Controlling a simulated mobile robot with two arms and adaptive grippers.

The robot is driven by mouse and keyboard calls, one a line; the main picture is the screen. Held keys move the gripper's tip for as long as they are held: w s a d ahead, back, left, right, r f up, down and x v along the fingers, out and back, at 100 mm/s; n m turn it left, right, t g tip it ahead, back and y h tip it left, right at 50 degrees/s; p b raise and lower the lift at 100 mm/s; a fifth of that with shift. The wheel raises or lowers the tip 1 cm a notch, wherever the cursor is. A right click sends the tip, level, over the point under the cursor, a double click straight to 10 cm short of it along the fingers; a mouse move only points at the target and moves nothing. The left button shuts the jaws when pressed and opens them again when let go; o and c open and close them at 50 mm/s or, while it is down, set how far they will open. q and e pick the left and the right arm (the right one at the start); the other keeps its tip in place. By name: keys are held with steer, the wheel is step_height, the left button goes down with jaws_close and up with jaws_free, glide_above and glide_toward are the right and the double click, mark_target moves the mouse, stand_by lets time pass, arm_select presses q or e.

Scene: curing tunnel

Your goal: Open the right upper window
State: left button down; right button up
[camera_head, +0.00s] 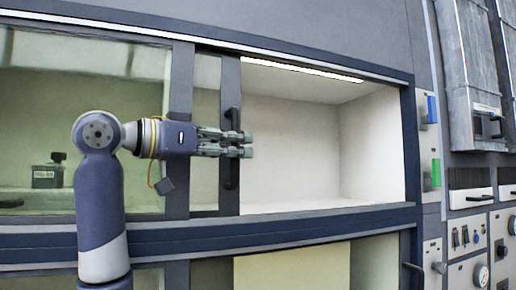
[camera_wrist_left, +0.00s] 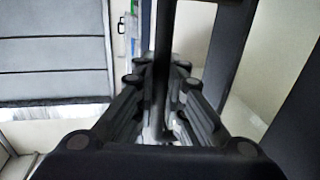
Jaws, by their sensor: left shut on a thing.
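The right upper window (camera_head: 207,88) is a sliding glass pane with a dark frame. It stands well to the left, largely overlapping the left upper window (camera_head: 130,75). To its right the compartment is uncovered and its pale inside shows. The window's black vertical handle (camera_head: 232,180) is on the pane's right frame. My left gripper (camera_head: 246,144) reaches in from the left and is shut on the handle. In the left wrist view the handle (camera_wrist_left: 163,60) runs between the fingers. My right gripper is not in view.
The open compartment (camera_head: 300,140) looks empty. A blue-grey rail (camera_head: 330,222) runs below the upper windows. Control panels (camera_head: 468,240) with switches and gauges are at the right.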

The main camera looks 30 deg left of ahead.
mark_target(220, 144)
arm_select(q)
steer(key=v, duration=0.3)
steer(key=shift+w+a+r, duration=0.15)
steer(key=shift+a, duration=0.1)
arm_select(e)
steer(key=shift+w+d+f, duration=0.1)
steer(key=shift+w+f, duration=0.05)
arm_select(q)
steer(key=c, duration=1.7)
jaws_free()
steer(key=shift+o, duration=0.2)
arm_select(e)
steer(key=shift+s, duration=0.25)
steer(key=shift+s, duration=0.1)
arm_select(q)
steer(key=v, duration=1.2)
